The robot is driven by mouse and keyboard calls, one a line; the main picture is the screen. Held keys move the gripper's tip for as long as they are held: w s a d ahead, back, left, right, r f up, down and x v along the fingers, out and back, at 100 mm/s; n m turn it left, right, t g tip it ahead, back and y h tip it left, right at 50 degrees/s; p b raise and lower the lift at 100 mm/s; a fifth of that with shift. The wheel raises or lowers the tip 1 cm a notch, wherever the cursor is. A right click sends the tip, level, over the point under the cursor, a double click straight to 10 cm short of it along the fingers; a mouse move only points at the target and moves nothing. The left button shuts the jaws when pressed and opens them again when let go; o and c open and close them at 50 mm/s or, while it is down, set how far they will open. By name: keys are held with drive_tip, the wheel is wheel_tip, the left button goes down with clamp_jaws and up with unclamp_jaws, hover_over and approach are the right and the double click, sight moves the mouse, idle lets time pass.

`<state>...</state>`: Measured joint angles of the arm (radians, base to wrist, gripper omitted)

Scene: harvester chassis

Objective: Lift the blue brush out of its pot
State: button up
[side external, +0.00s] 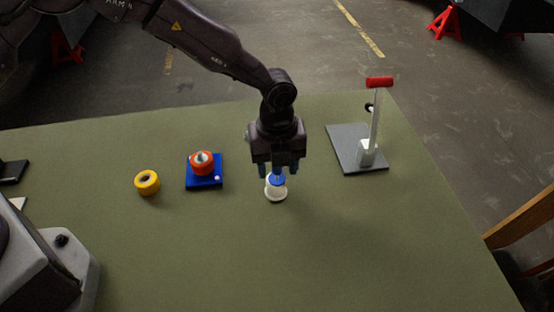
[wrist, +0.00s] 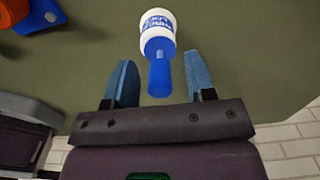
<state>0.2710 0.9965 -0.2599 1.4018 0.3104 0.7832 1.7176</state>
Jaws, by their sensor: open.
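The blue brush (side external: 277,179) stands in a small white pot (side external: 276,192) on the green table, below my gripper (side external: 279,170). In the wrist view the brush's blue handle (wrist: 159,76) points toward my gripper (wrist: 156,78) and lies between its two blue fingers, with a gap on each side. The white pot with blue lettering (wrist: 157,28) shows beyond the handle. My gripper is open and holds nothing. The brush's lower end is hidden inside the pot.
A blue base with a red-orange knob (side external: 202,164) and a yellow ring (side external: 147,182) lie to the left. A grey plate (side external: 342,140) with an upright red-topped lever (side external: 376,110) stands to the right. The table (side external: 330,240) is clear in front.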

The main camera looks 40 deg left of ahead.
drive_tip(key=shift+c, duration=0.2)
idle(0.7)
clamp_jaws()
drive_tip(key=shift+r, duration=3.5)
